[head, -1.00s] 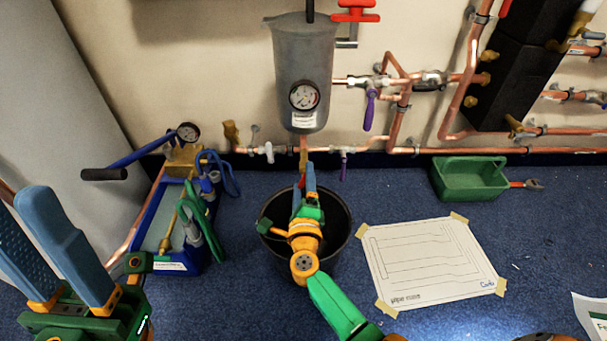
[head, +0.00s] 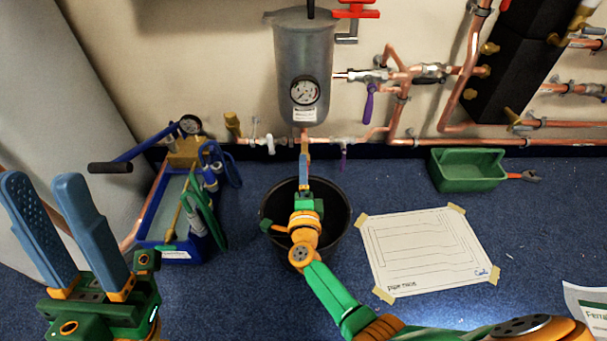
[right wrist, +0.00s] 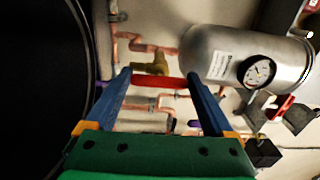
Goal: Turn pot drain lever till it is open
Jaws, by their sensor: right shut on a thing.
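The grey pot (head: 303,60) with a round gauge hangs on the wall, and it also shows in the right wrist view (right wrist: 225,58). My right gripper (head: 304,160) is just below the pot's bottom outlet, its fingers nearly edge-on in the head view. In the right wrist view its blue fingers (right wrist: 160,80) are shut on a red lever (right wrist: 160,82), which spans the gap between the tips beside a brass valve body (right wrist: 150,67). The head view hides this lever behind the gripper. My left gripper (head: 42,182) is open and empty at the left.
A black bucket (head: 335,235) stands on the blue floor under my right gripper. Purple levers (head: 369,103) and a white lever (head: 269,145) sit on nearby copper pipes. A blue tray with a pump (head: 205,247) is left; a green tray (head: 465,178) and paper sheet (head: 425,250) are right.

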